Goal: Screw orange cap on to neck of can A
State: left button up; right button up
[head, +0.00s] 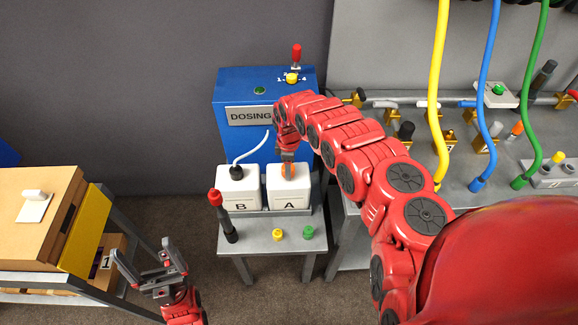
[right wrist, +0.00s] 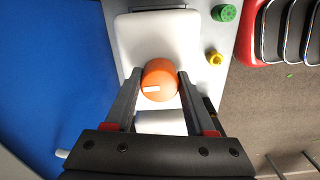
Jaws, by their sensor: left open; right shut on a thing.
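Can A (head: 289,190) is a white can marked A on the small grey stand, in front of the blue dosing box. The orange cap (right wrist: 159,80) sits over the top of can A, which also shows in the right wrist view (right wrist: 134,36). My right gripper (head: 288,163) reaches down from above and is shut on the orange cap, one finger on each side. Whether the cap is seated on the neck cannot be told, as the neck is hidden. My left gripper (head: 152,265) is open and empty at the lower left, away from the can.
Can B (head: 239,188) stands close left of can A with a black fitting and white hose. The blue dosing box (head: 240,95) is behind. A red-and-black tool (head: 223,217), a yellow cap (head: 278,234) and a green cap (head: 308,232) are on the stand's front. A cart (head: 85,225) stands left.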

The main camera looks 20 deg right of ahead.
jog(key=m, duration=0.3)
jog(key=shift+a+m, duration=0.1)
jog(key=shift+m, duration=1)
jog(key=m, duration=0.2)
jog(key=shift+m, duration=0.3)
jog(key=shift+f+m+b, duration=0.1)
jog(key=shift+m+b, duration=0.3)
jog(key=shift+m, duration=0.7)
jog(key=shift+m, duration=0.3)
